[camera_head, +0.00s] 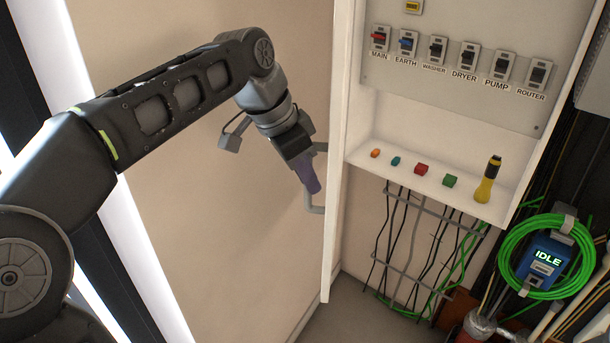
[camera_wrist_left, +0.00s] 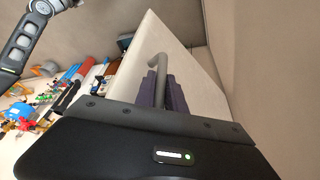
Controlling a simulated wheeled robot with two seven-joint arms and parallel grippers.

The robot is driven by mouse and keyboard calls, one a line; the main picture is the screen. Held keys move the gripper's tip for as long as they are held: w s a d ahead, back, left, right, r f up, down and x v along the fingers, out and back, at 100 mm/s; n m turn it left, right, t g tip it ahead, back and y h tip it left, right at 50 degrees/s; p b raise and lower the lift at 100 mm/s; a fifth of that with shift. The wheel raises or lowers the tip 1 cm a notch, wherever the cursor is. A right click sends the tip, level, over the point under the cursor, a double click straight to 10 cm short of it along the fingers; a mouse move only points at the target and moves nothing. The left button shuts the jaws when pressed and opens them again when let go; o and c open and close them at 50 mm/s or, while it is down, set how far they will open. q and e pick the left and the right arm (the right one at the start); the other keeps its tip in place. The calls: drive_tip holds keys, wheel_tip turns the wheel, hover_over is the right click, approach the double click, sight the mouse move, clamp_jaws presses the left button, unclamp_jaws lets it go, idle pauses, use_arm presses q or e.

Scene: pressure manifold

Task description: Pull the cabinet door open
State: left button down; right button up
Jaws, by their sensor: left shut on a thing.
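The white cabinet door (camera_head: 340,130) stands open in the head view, seen nearly edge-on at the left side of the cabinet (camera_head: 440,152). Its grey bar handle (camera_head: 315,209) is on the door's left face. My left gripper (camera_head: 313,186) is shut on the handle. In the left wrist view the fingers (camera_wrist_left: 163,90) close around the grey handle (camera_wrist_left: 158,62), with the white door (camera_wrist_left: 160,35) behind it. The fingers hide part of the handle. My right gripper is not in view.
Inside the cabinet are labelled switches (camera_head: 437,50) and a shelf with small coloured blocks (camera_head: 421,169) and a yellow-black tool (camera_head: 487,180). Cables (camera_head: 420,250) hang below. A blue IDLE device (camera_head: 545,260) with a green hose is at right. A beige wall (camera_head: 200,200) is behind my left arm.

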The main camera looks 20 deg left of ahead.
use_arm(q)
drive_tip(key=shift+w+r, duration=0.1)
drive_tip(key=c, duration=1.4)
unclamp_jaws()
drive_tip(key=shift+a+r, duration=0.1)
drive_tip(key=shift+r, duration=0.25)
drive_tip(key=p+v, duration=0.4)
drive_tip(key=v, duration=0.3)
drive_tip(key=shift+f, duration=0.1)
